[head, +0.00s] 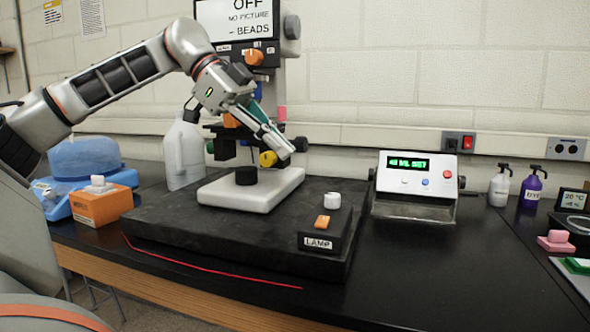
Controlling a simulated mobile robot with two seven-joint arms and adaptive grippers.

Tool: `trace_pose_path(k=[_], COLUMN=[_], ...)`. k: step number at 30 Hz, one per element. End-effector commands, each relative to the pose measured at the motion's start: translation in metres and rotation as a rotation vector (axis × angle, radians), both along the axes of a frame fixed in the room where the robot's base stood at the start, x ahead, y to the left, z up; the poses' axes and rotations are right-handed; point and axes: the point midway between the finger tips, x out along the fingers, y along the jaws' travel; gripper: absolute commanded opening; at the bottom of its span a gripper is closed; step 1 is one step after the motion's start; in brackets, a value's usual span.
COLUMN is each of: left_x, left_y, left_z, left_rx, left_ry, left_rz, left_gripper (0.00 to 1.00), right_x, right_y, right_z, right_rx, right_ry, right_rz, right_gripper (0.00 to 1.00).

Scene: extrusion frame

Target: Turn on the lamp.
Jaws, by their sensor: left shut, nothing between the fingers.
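The lamp control (328,228) is a dark box labelled LAMP at the front right of the black slab. It has an orange switch (322,222) on its top and a white knob (333,200) behind the switch. My left gripper (288,152) is shut and empty. It hangs over the white microscope base (268,192), up and to the left of the lamp box and apart from it. The switch is in plain view. My right gripper is not in view.
The microscope column with a sign reading OFF (247,20) stands behind my left arm. A white box with a green display (415,180) stands to the right. A white jug (184,152) and an orange box (100,203) are at left. The bench front right is clear.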

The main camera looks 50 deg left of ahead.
Motion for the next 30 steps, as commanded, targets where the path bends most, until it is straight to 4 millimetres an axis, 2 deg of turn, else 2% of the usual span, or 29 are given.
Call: trace_pose_path(k=[1,14,16,21,30], left_x=[0.006,0.043,0.042,0.043,0.043], left_y=[-0.004,-0.051,-0.049,-0.047,-0.046], left_z=[-0.012,-0.073,-0.08,-0.097,-0.103], left_rx=[0.0,0.0,-0.005,-0.003,-0.001], left_ry=[0.009,0.014,0.007,0.003,0.002], left_rz=[-0.003,-0.004,-0.002,-0.002,0.001], left_gripper=[0.0,0.0,0.0,0.0,0.0], right_x=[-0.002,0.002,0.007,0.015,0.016], right_y=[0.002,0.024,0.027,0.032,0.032], right_z=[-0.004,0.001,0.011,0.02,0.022], right_rx=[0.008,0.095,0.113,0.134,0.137], right_ry=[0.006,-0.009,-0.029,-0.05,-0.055], right_rz=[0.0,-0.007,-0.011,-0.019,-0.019], right_gripper=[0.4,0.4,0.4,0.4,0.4])
